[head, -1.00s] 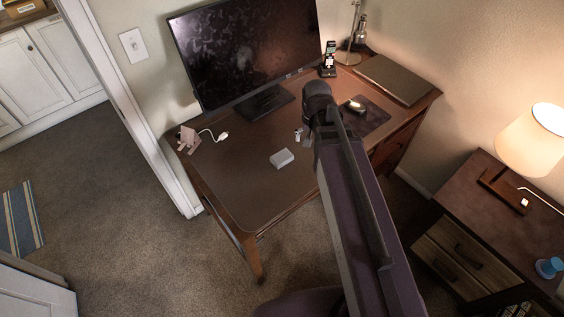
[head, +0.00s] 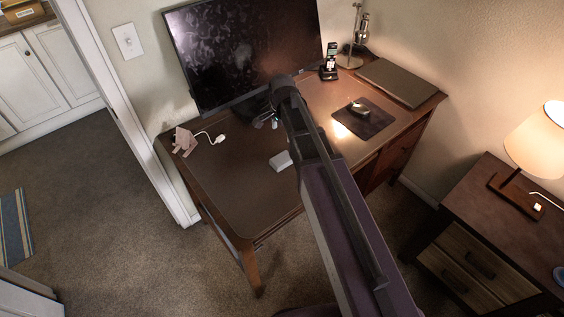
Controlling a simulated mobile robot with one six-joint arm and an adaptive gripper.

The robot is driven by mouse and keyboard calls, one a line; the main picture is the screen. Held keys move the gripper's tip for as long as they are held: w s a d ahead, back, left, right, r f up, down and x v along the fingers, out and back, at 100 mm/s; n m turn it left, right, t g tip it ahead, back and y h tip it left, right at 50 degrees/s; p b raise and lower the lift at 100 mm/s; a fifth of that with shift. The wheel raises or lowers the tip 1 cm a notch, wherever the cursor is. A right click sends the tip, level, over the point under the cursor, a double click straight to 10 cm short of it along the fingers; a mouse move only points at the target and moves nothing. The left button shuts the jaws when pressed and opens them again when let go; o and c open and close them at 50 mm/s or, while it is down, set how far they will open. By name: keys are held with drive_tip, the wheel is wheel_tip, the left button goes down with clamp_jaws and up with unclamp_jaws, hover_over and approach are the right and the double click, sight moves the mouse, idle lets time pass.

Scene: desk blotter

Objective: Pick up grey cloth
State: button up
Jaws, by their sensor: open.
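A small, light grey, folded-looking block (head: 280,160), which seems to be the grey cloth, lies on the brown desk blotter (head: 235,185). Its right side is hidden behind my arm. My gripper (head: 266,123) is open, with its fingers showing small beyond the arm's end, over the far part of the blotter near the monitor's foot. It is apart from the cloth, on its far side in the picture. I see nothing between the fingers.
A monitor (head: 245,50) stands at the back of the desk. A pinkish stand (head: 184,141) and white cable plug (head: 220,139) are at left. A mouse (head: 359,108) on a dark pad (head: 371,121), a phone (head: 330,62) and a closed laptop (head: 398,82) are at right. The blotter's front left is clear.

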sight(282, 159)
wheel_tip(282, 159, down, 9)
drive_tip(key=b, duration=0.8)
drive_tip(key=shift+r+b, duration=0.2)
drive_tip(key=shift+b, duration=0.15)
drive_tip(key=shift+f, duration=0.15)
drive_tip(key=shift+f+b, duration=2.45)
drive_tip(key=shift+b, duration=0.15)
drive_tip(key=c, duration=0.8)
